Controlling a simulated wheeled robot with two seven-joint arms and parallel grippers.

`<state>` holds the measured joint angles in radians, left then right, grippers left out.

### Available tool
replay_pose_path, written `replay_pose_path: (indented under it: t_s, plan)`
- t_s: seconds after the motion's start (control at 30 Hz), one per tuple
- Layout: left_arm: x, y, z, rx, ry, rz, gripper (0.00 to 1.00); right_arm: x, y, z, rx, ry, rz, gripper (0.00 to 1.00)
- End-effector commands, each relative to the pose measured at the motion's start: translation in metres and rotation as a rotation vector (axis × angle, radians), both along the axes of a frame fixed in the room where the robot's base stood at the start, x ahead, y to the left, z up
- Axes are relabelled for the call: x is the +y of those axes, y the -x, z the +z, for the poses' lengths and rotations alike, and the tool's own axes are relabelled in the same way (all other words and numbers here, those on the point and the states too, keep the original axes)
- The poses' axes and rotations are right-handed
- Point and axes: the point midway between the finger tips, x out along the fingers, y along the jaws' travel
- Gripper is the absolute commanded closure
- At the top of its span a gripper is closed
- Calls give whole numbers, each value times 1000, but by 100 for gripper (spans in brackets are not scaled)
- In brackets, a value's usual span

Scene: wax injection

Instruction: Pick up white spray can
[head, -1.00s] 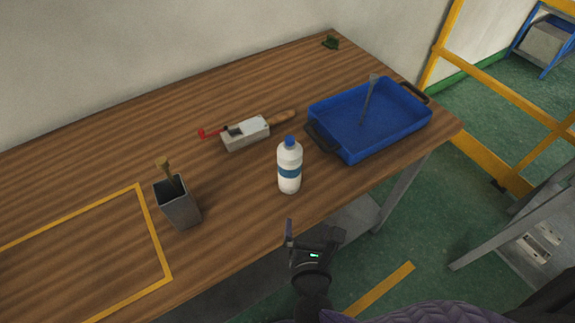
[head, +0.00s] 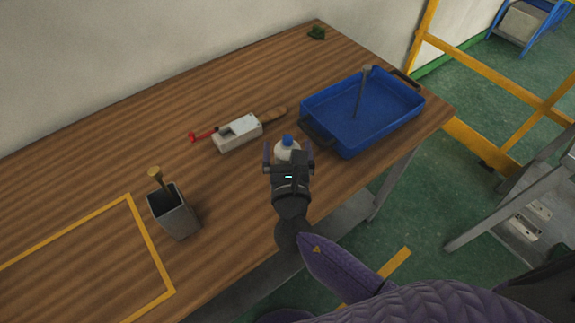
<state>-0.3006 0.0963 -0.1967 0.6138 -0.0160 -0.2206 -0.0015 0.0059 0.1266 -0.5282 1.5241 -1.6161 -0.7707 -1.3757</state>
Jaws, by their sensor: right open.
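The white spray can (head: 287,146), a white bottle shape with a blue cap, stands upright on the wooden table (head: 110,160) near its front edge. Only its cap and upper part show; the rest is hidden behind my right gripper. My right gripper (head: 288,153) is open, with one finger to the left and one to the right of the can. I cannot tell whether the fingers touch it. My left gripper is not in view.
A blue tray (head: 338,140) with a grey tool in it sits right of the can. A grey block with a red-tipped tool (head: 238,133) lies behind left. A metal holder (head: 174,212) with a brush stands left, beside a yellow-taped area (head: 150,246).

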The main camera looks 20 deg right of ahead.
Motion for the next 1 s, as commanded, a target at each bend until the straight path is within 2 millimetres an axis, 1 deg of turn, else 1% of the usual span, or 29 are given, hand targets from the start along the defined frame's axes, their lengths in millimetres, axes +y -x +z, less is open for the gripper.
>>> replay_pose_path:
  t_s: [0.13,0.17,0.2,0.27,0.3,0.37,0.4,0.47,0.5,0.57,0.6,0.63,0.93,1.0]
  plan:
    - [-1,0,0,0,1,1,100,0,0,0,1,0,0,0]
    - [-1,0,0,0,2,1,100,0,0,0,1,0,0,4]
    - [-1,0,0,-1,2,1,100,0,0,0,1,0,0,13]
    - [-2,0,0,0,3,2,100,0,1,0,1,0,0,25]
    - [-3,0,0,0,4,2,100,0,1,0,1,0,0,34]
    - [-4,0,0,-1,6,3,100,0,1,0,1,0,0,47]
    - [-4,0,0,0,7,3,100,0,1,0,1,0,0,55]
    - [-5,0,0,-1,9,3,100,0,1,0,1,0,0,68]
    - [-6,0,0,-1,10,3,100,0,1,0,1,0,0,76]
    - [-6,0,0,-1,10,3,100,0,1,0,1,0,0,89]
    - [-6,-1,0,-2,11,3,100,0,1,0,1,0,0,97]
    - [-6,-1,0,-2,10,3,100,0,1,0,1,0,0,100]
    - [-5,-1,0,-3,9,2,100,0,1,0,1,0,0,100]
    - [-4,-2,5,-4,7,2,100,0,1,6,0,-1,-1,100]
